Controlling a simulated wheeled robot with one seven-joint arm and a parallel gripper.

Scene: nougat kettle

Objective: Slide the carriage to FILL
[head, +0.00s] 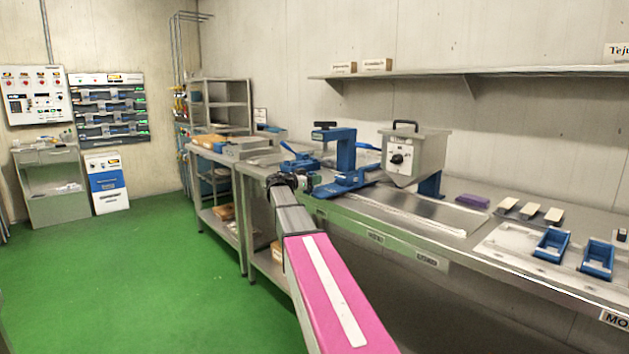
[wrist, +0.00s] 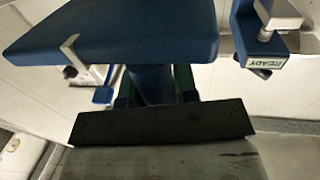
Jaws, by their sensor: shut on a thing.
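The blue carriage (head: 345,185) sits on the steel bench, left of and below the grey kettle hopper (head: 415,155). My gripper (head: 308,182) reaches its left end from the front. In the wrist view, my gripper (wrist: 155,92) is shut on a blue post (wrist: 153,84) under a wide blue plate (wrist: 120,30), apparently the carriage's handle. The dark fingers stand on either side of the post. I cannot make out a FILL mark in either view.
A blue press stand (head: 345,148) rises behind the carriage. To the right on the bench are a purple block (head: 472,201), several pale-topped blocks (head: 531,211) and two blue trays (head: 597,258). A wall shelf (head: 480,74) runs above. The green floor (head: 130,265) at left is clear.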

